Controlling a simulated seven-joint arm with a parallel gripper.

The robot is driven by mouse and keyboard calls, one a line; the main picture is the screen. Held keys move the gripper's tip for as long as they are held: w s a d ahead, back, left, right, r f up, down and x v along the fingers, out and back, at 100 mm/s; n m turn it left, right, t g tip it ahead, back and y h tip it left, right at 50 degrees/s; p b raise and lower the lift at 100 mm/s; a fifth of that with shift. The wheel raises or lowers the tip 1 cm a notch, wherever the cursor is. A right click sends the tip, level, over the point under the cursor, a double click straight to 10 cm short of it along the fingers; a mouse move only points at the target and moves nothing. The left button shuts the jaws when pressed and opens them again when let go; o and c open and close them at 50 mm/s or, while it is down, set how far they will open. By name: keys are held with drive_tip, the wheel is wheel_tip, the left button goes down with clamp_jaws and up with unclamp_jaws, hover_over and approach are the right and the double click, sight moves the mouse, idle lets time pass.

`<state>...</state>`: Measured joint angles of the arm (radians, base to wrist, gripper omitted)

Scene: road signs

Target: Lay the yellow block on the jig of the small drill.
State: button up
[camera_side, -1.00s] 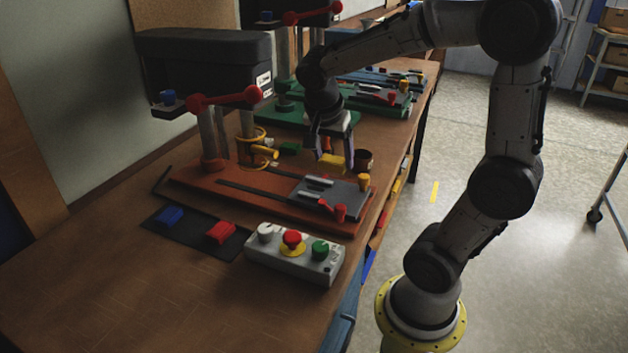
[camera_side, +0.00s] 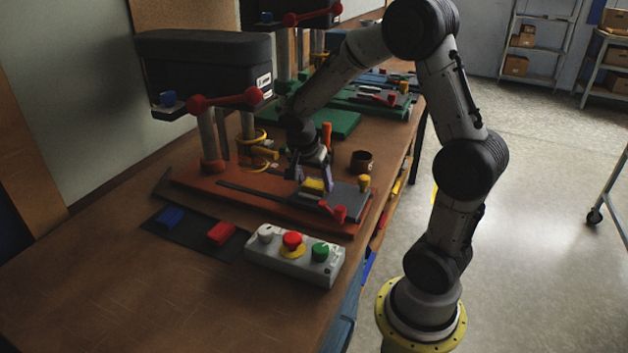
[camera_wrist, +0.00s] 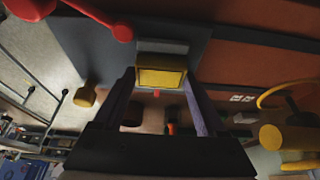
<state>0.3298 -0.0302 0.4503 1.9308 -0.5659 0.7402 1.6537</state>
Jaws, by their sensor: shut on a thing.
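The yellow block (camera_side: 314,185) is between the fingers of my gripper (camera_side: 313,181), low over the grey jig plate (camera_side: 338,199) on the red base of the small drill (camera_side: 201,178). My gripper is shut on the block. In the wrist view the yellow block (camera_wrist: 161,77) sits between the two fingertips (camera_wrist: 160,85), with the jig plate (camera_wrist: 98,45) beyond it. I cannot tell whether the block touches the jig. A red clamp handle (camera_side: 338,212) stands at the plate's front edge, and a yellow knob (camera_side: 363,182) at its right corner.
A grey control box (camera_side: 295,258) with red and green buttons stands in front of the drill. A dark cup (camera_side: 361,161) stands behind the jig. Green drill bases stand further back.

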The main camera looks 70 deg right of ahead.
drive_tip(key=shift+f, duration=0.15)
drive_tip(key=o, duration=1.4)
drive_tip(key=v, duration=1.2)
drive_tip(key=s+a+n+t+y, duration=0.1)
drive_tip(key=s+a+n+t, duration=0.1)
drive_tip(key=s+a+n, duration=0.2)
drive_tip(key=s+a+n+t+y, duration=0.1)
drive_tip(key=s+a+n+y, duration=0.1)
drive_tip(key=s+a+n, duration=0.3)
drive_tip(key=s+a+r+n+t+y, duration=0.1)
drive_tip(key=s+a+n+t, duration=0.1)
drive_tip(key=s+a+n, duration=0.3)
drive_tip(key=shift+a+n+t, duration=0.2)
drive_tip(key=shift+n+t, duration=0.1)
drive_tip(key=shift+n, duration=1.7)
